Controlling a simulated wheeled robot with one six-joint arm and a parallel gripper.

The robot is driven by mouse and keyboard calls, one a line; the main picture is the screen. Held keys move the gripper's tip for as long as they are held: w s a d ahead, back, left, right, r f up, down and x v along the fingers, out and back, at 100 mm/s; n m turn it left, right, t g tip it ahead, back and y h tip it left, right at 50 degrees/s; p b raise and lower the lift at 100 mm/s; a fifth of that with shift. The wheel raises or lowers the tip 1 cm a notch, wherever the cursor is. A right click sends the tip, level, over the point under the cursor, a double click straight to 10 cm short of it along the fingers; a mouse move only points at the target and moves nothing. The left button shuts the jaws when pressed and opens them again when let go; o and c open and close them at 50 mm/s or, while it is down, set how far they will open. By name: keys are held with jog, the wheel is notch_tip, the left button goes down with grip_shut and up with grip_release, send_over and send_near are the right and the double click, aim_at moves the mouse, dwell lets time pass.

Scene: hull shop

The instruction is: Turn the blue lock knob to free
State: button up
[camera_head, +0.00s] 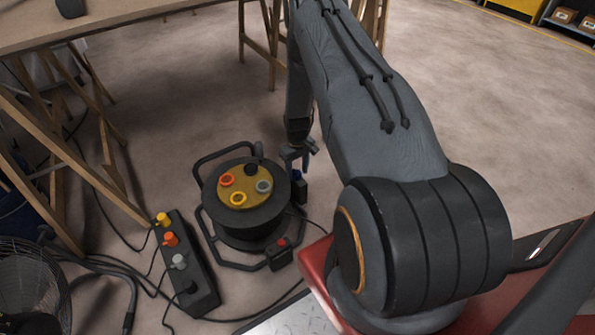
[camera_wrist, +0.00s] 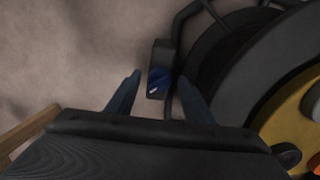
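The blue lock knob (camera_wrist: 158,78) sits on a small dark box (camera_wrist: 160,53) at the side of the cable reel (camera_wrist: 215,60). A short pale mark shows on the knob's lower part. In the head view the knob (camera_head: 297,174) is a small blue spot just below my gripper (camera_head: 300,155). In the wrist view my gripper (camera_wrist: 158,95) is open, with one finger on each side of the knob in the picture. Gaps show between the knob and both fingers. I cannot tell how far the fingertips are above it.
The reel's yellow face (camera_head: 238,198) carries several coloured sockets. A small box with a red button (camera_head: 281,247) is at its lower right. A control box (camera_head: 188,272) with several coloured knobs lies to the left among cables. A wooden trestle table (camera_head: 130,25) stands behind.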

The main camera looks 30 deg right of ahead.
aim_at(297, 171)
notch_tip(297, 171, up, 8)
jog(key=shift+f+p, duration=0.1)
jog(key=shift+p, duration=1.05)
